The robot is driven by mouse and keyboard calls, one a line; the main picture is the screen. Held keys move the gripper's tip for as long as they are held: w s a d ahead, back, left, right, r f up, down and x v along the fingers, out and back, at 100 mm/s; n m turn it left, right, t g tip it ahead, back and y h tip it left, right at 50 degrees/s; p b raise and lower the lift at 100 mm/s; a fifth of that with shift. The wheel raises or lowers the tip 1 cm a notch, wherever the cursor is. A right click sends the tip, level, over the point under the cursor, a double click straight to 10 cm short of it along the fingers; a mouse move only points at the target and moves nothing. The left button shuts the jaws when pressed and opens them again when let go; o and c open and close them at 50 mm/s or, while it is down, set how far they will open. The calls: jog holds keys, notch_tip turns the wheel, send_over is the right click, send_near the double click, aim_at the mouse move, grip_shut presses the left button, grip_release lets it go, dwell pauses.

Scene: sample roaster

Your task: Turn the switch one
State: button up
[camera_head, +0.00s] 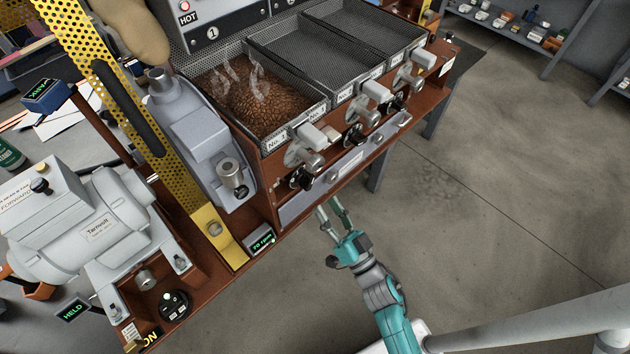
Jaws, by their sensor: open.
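The tray marked No. 1 (272,142) holds steaming brown beans at the left end of the roaster. Below its label is a round metal fitting with a pale handle (312,137), and under that a small black knob (303,179). A panel above carries a number 1 plate (212,33). I cannot tell from this view which part is switch one or how it is set. My teal gripper (333,208) is open and empty, in front of and below the roaster's front edge, apart from the knob.
Similar handles and knobs sit to the right along the front, above a drawer-like panel (335,182). A grey motor (100,225), yellow perforated guard (120,110) and small display (260,243) stand left. Open floor (500,220) lies right.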

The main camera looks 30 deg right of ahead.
aim_at(311, 185)
jog(key=x, duration=0.7)
jog(key=shift+w+a, duration=0.1)
jog(key=shift+w, duration=0.1)
grip_shut()
